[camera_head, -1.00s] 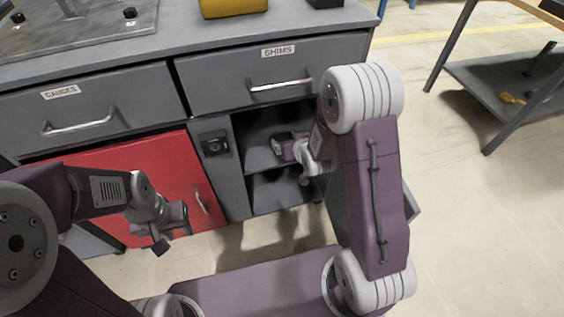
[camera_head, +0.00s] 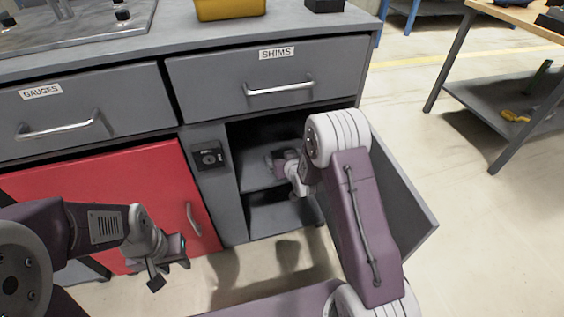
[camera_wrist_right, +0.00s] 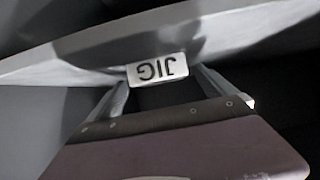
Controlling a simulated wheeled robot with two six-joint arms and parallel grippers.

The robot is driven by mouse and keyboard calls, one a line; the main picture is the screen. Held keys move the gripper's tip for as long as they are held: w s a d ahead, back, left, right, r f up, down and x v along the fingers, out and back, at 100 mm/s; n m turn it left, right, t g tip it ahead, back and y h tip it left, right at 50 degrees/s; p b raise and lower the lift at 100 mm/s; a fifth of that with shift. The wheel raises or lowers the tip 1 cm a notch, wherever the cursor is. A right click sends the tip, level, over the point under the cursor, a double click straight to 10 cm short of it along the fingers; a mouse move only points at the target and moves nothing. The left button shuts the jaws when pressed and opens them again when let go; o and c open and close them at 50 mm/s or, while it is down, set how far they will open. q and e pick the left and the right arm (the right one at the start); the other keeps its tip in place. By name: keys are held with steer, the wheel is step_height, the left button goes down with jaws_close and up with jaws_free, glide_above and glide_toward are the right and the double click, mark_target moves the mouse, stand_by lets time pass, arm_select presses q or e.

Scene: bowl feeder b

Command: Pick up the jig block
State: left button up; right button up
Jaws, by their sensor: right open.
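A white label reading JIG, upside down (camera_wrist_right: 157,70), shows in the right wrist view at the edge of a grey surface. I cannot tell whether it is on the jig block or on the shelf, and the block itself is not clearly seen. My right gripper (camera_wrist_right: 163,82) is open, with one finger on each side of the label in the picture. In the head view my right gripper (camera_head: 277,161) reaches into the open cupboard (camera_head: 262,178), partly hidden by its own wrist. My left gripper (camera_head: 168,264) hangs in front of the red door; its jaws are unclear.
The cupboard's grey door (camera_head: 398,195) stands open on the right. The SHIMS drawer (camera_head: 215,90), GAUGES drawer (camera_head: 130,95) and red door (camera_head: 110,195) are shut. A yellow bin (camera_head: 230,9) stands on the bench top. Another table (camera_head: 480,95) is at the right.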

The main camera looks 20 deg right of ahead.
mark_target(282, 155)
steer(key=shift+x, duration=1.05)
arm_select(q)
steer(key=shift+f, duration=0.55)
arm_select(e)
steer(key=c, duration=1.9)
